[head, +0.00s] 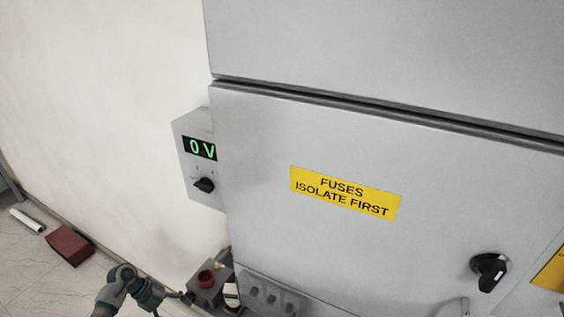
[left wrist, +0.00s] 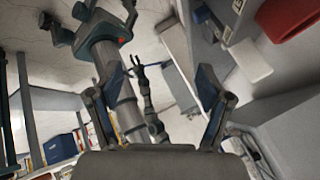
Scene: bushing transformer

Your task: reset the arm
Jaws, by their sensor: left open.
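My left gripper (head: 180,296) is at the bottom left of the head view, low beside a grey box with a red button (head: 206,277). I cannot tell in that view whether it touches the box. In the left wrist view my left gripper (left wrist: 150,85) has its two fingers spread wide, with nothing between them. A second dark arm, apparently my right, shows beyond the fingers with a small gripper (left wrist: 138,68) at its end. Its jaws are too small to judge. My right arm does not show in the head view.
A grey cabinet with a yellow fuse label (head: 345,193) and black handle (head: 489,271) fills the right. A meter box (head: 197,160) reading 0 V has a black knob (head: 204,185). A dark red block (head: 69,246) and white roll (head: 27,221) lie on the floor. The wall is bare.

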